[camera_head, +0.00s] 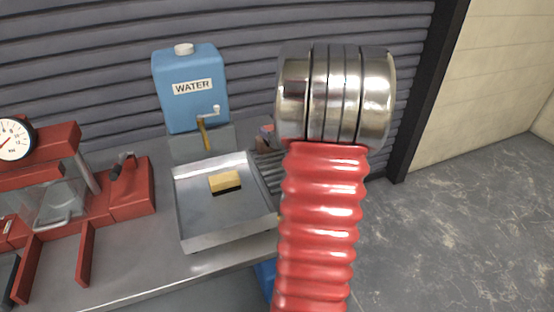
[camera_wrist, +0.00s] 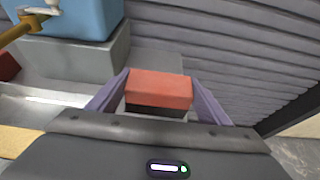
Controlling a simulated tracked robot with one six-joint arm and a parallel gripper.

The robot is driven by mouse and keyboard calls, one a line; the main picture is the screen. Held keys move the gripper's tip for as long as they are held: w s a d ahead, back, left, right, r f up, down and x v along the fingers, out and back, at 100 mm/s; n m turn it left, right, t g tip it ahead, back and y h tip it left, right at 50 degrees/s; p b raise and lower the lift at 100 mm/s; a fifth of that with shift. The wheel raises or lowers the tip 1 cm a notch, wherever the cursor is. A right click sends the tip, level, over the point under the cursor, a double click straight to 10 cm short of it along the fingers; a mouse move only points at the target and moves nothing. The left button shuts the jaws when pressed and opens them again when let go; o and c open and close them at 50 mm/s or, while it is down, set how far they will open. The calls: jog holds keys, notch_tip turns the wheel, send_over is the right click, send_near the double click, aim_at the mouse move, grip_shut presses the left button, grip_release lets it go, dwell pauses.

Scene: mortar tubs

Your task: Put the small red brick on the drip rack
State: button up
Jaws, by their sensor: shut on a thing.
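The small red brick (camera_wrist: 158,88) is between the two purple fingers of my gripper (camera_wrist: 160,76) in the wrist view, with a dark band along its lower side. The fingers are shut on it. In the head view my red ribbed arm covers most of the gripper; only a small reddish patch of the brick (camera_head: 268,131) shows left of the arm. A grey slatted surface, seemingly the drip rack (camera_head: 269,174), shows to the right of the metal tray, and the arm hides the rest of it. I cannot tell the brick's height above the bench.
A metal tray (camera_head: 196,241) holds a yellow block (camera_head: 225,180) with a dark underside. A blue water tank (camera_head: 190,105) with a tap stands behind it on a grey block (camera_head: 190,146). A red press with a gauge (camera_head: 120,196) stands at left. A ribbed wall (camera_head: 100,60) closes the back.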

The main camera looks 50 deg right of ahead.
notch_tip(320, 180, down, 6)
jog(key=shift+r, duration=0.1)
dwell(0.4)
jog(key=shift+f, duration=1.85)
jog(key=shift+f, duration=0.15)
jog(key=o, duration=1.4)
jog(key=shift+c, duration=0.2)
jog(key=shift+s+r, duration=0.2)
jog(key=v, duration=1.1)
jog(key=shift+s+a, duration=0.2)
jog(key=shift+s, duration=0.15)
